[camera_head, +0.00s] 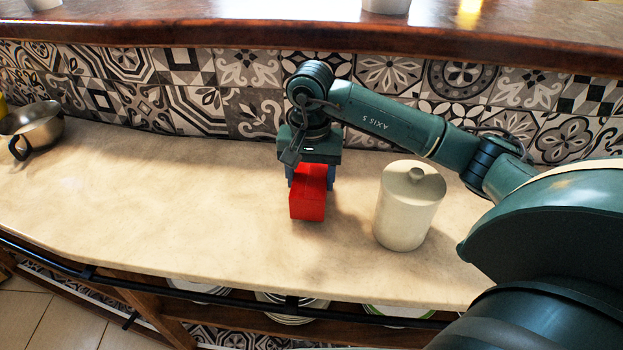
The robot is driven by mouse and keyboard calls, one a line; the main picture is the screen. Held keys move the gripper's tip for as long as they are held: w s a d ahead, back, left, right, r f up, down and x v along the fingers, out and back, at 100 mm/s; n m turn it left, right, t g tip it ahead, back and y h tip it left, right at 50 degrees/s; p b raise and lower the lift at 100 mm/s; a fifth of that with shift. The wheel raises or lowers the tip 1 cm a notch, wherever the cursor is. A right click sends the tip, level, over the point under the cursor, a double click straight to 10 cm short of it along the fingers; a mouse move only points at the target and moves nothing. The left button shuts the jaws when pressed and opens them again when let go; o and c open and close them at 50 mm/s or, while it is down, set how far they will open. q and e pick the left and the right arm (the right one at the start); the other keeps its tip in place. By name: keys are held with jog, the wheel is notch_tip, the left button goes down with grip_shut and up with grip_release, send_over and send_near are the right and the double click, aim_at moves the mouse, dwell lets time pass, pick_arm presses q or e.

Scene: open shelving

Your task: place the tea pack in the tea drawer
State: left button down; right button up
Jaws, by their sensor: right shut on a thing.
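The tea pack looks to be the red box (308,196) near the middle of the pale counter. My right gripper (308,174) reaches over the counter from the right and is shut on the red box from its far side. The box's far end is hidden by the gripper. I cannot tell whether the box touches the counter or is held just above it. No tea drawer can be made out in this view. My left gripper is not in view.
A cream lidded canister (407,208) stands close to the right of the red box, under my right arm. A metal pan (32,128) sits at the far left. A patterned tile wall (190,85) and a raised wooden ledge (250,25) run behind.

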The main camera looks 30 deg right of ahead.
jog(key=shift+f, duration=0.7)
jog(key=shift+f, duration=0.15)
jog(key=o, duration=1)
